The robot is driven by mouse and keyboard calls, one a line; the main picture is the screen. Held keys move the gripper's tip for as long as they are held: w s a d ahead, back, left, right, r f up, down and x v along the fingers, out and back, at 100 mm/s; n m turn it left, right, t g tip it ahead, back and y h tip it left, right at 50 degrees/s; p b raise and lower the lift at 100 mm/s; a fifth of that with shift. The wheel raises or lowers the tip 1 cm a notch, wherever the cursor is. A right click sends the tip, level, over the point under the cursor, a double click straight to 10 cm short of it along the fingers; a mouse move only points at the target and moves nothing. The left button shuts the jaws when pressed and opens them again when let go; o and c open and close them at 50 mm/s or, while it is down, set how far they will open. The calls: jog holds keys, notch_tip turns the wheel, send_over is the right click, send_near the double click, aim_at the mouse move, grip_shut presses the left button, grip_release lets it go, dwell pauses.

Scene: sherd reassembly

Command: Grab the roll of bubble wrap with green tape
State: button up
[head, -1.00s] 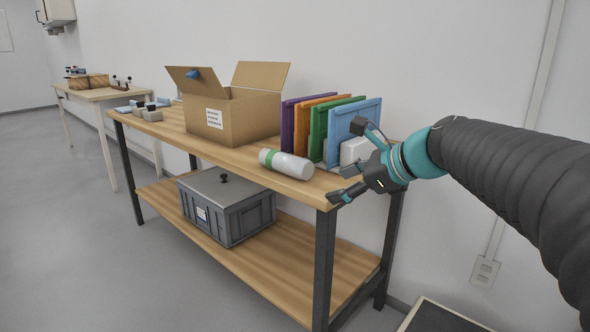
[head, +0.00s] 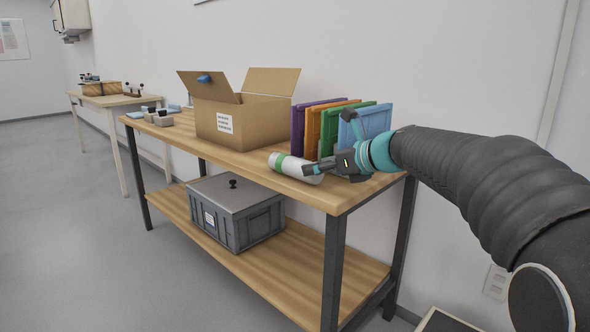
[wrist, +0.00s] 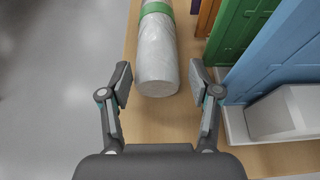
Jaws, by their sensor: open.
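The roll of bubble wrap (head: 300,170) is a pale cylinder with a green tape band, lying on the workbench near its front edge. In the wrist view the roll (wrist: 157,58) points lengthwise away from me, its near end just ahead of and between my fingertips. My gripper (head: 318,165) is at the right end of the roll in the head view and hides part of it. In the wrist view my gripper (wrist: 160,84) is open, with a finger on each side and a gap to the roll.
Purple, orange, green and blue panels (head: 372,120) stand upright behind the roll. A white block (wrist: 285,112) sits right of my fingers. An open cardboard box (head: 250,125) stands to the left on the workbench (head: 240,160). A grey lidded crate (head: 235,212) is on the lower shelf.

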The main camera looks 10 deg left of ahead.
aim_at(295, 167)
jog(key=x, duration=0.5)
jog(key=shift+s+a+b, duration=0.1)
jog(key=shift+a+b, duration=0.1)
jog(key=shift+b, duration=0.2)
jog(key=c, duration=0.8)
